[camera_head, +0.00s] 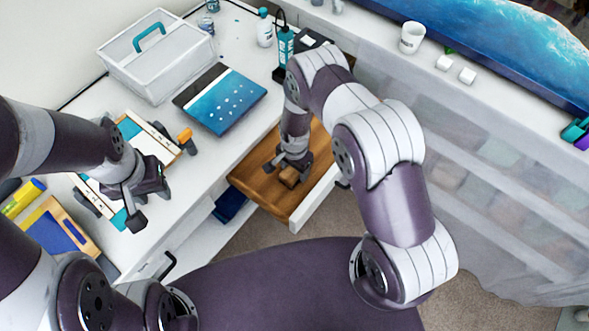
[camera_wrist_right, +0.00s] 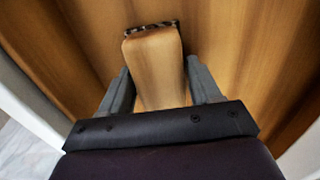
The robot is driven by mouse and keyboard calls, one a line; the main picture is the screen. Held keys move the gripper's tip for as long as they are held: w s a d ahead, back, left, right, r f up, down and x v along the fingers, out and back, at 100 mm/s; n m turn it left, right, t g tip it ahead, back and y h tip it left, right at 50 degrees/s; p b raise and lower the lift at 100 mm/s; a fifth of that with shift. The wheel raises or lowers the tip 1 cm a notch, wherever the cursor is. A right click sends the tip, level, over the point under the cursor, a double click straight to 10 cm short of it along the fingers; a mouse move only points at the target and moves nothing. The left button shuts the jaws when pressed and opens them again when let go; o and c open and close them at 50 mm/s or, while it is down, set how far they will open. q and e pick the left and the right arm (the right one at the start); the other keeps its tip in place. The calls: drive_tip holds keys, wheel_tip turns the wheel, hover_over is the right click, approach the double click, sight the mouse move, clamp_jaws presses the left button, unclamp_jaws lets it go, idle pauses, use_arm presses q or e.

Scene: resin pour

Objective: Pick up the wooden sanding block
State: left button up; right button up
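The wooden sanding block (camera_head: 289,177) is in the open wooden drawer (camera_head: 262,180), partly hidden by my right gripper (camera_head: 293,167). In the right wrist view the light-wood block (camera_wrist_right: 157,68) has a dark speckled strip at its far end. The right gripper's two fingers (camera_wrist_right: 160,90) stand on either side of it, very close to its sides; I cannot tell whether they press on it. My left gripper (camera_head: 148,204) is over the left part of the desk, its fingers apart with nothing seen between them.
The drawer's white front (camera_head: 316,198) is close to my right gripper. A framed board (camera_head: 133,132) lies under my left gripper. A shelf with a white cup (camera_head: 411,38) is at right.

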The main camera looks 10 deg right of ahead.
drive_tip(key=shift+r, duration=0.1)
drive_tip(key=c, duration=0.6)
drive_tip(key=shift+r, duration=0.1)
wheel_tip(320, 180, up, 10)
drive_tip(key=shift+f+b, duration=0.1)
drive_tip(key=shift+b, duration=0.8)
